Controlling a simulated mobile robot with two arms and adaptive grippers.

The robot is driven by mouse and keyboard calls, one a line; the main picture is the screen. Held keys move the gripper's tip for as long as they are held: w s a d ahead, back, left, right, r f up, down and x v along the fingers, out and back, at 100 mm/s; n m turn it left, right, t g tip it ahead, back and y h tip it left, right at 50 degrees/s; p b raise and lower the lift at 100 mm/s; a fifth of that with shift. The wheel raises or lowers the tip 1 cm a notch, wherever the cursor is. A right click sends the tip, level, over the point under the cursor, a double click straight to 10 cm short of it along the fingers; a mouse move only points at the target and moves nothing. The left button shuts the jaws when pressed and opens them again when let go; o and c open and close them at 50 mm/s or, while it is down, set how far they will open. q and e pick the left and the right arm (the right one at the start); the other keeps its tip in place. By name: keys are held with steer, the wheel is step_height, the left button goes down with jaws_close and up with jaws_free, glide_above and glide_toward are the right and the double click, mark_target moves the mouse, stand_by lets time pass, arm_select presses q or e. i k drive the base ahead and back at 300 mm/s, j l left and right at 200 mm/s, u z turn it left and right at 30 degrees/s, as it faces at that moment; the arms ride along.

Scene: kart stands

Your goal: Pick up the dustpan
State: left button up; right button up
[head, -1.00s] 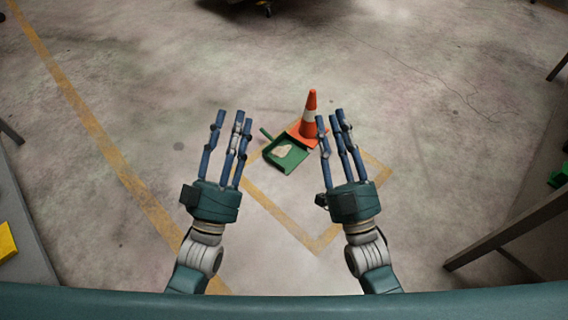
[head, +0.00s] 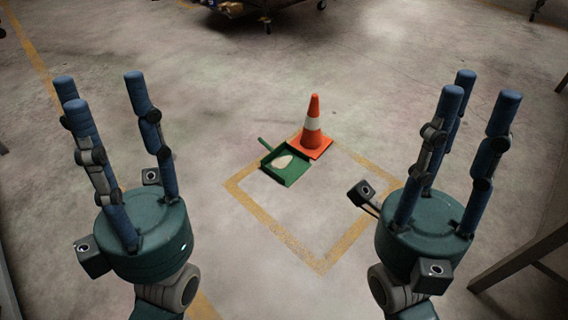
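A green dustpan (head: 286,168) lies on the concrete floor, with a pale patch in its pan and its short handle pointing to the upper left. An orange cone with a white band (head: 313,128) stands upright right beside it, at its upper right. My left gripper (head: 104,84) is raised at the left with its fingers spread, open and empty. My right gripper (head: 473,92) is raised at the right, also open and empty. Both are well apart from the dustpan, one on each side of it in the picture.
A yellow square outline (head: 318,262) is painted on the floor around the dustpan and cone. A dark table leg (head: 520,258) stands at the lower right. A wheeled cart (head: 262,8) is at the top. The floor between is clear.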

mark_target(285, 162)
steer(key=u, duration=1.15)
steer(key=k+u, duration=0.1)
steer(key=u, duration=1)
steer(key=j+u, duration=0.1)
steer(key=u, duration=1.05)
steer(key=j+u, duration=0.15)
steer(key=u, duration=0.95)
steer(key=z, duration=4.45)
steer(key=i+z, duration=0.15)
steer(key=i, duration=0.7)
steer(key=i+j+z, duration=0.15)
steer(key=i, duration=0.7)
